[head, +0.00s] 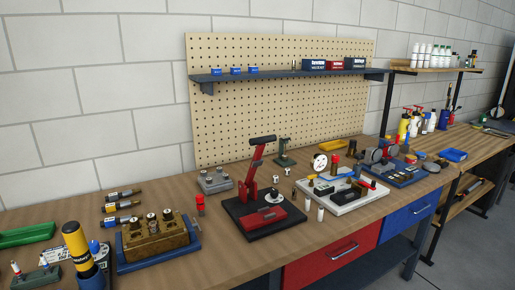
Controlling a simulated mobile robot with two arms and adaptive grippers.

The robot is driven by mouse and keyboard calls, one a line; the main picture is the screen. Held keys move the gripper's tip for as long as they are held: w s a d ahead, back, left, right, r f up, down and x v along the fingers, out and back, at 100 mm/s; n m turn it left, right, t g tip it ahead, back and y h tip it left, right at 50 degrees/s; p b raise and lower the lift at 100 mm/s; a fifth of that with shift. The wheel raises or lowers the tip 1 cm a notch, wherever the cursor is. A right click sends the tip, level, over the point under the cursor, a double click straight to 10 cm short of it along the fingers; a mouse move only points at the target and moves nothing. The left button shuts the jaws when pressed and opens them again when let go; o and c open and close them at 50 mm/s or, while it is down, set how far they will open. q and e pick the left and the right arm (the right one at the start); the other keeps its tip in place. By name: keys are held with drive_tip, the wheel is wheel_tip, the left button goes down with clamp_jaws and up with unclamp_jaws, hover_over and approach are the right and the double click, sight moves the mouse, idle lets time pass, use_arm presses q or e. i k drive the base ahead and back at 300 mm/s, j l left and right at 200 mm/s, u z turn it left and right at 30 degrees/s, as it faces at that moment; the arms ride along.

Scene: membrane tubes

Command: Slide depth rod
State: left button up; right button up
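Neither of my grippers shows in the head view. I cannot tell for sure which part is the depth rod. A black-based press (264,217) with a red body and a tilted black-topped lever stands at the middle of the bench. A white fixture plate (345,200) with a round dial, red and black knobs and small parts sits to its right. A brass-coloured block (157,240) with several metal fittings rests in a blue tray (130,266) at the left. Any rod on these devices is too small to make out.
A yellow-and-black cylinder (76,243) stands at the front left, near a green tray (25,235). Several dark tubes (120,207) lie behind the brass block. A blue-grey fixture (408,174) stands at the right. A pegboard (280,110) with a shelf (285,74) rises behind the wooden bench (225,262).

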sight(284, 138)
drive_tip(key=i+l, duration=0.35)
drive_tip(key=l, duration=1)
drive_tip(key=i+l, duration=0.15)
drive_tip(key=l, duration=0.65)
